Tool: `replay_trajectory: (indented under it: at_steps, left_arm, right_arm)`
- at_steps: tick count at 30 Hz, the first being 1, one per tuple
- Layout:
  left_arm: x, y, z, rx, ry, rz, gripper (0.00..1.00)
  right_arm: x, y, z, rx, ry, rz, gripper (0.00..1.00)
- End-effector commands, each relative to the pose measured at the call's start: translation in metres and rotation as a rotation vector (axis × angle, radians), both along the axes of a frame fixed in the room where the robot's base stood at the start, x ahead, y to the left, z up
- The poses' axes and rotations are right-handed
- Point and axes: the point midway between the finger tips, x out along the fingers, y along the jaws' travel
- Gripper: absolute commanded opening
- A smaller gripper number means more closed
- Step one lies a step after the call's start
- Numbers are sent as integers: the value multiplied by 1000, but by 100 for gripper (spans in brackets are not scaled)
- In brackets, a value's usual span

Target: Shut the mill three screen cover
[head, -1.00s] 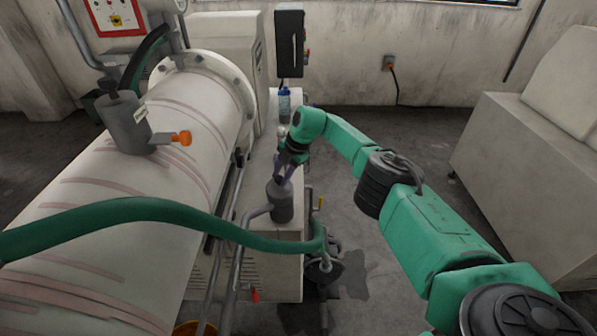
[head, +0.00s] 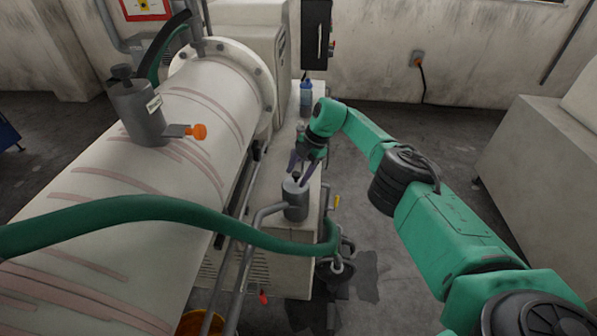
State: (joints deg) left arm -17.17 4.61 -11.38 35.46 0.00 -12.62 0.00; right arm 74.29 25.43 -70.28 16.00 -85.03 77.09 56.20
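My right gripper (head: 301,171) hangs over the small grey cylinder (head: 296,201) on the ledge beside the mill. Its two dark purple fingers are spread with nothing seen between them. Their tips are just above or at the cylinder's top; I cannot tell if they touch. The large pale mill drum (head: 150,190) lies at the left. On it stands a grey labelled pot (head: 138,112) with a dark knob on top and an orange-ended handle (head: 199,131) at its side. I cannot make out which part is the screen cover or read the label. My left gripper is out of view.
A green hose (head: 120,209) crosses in front of the drum to the ledge's front. A blue-capped bottle (head: 306,98) stands behind my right gripper. Grey pipes run beside the drum. The floor at right is clear up to a pale cabinet (head: 530,165).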

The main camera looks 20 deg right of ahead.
Motion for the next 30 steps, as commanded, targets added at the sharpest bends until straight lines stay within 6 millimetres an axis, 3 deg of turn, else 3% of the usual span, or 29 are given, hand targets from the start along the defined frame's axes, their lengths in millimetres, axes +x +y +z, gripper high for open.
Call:
replay_trajectory:
  at_steps: [7, 11, 24, 30]
  left_arm:
    - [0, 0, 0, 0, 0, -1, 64]
    - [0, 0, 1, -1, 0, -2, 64]
    - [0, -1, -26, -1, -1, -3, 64]
    - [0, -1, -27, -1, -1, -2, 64]
  right_arm:
    - [1, -1, 3, 1, -4, -1, 63]
    - [0, -6, 15, 2, -5, 0, 63]
    - [-14, -41, 115, 0, -5, -2, 63]
    - [-17, -48, 136, 0, -1, -1, 63]
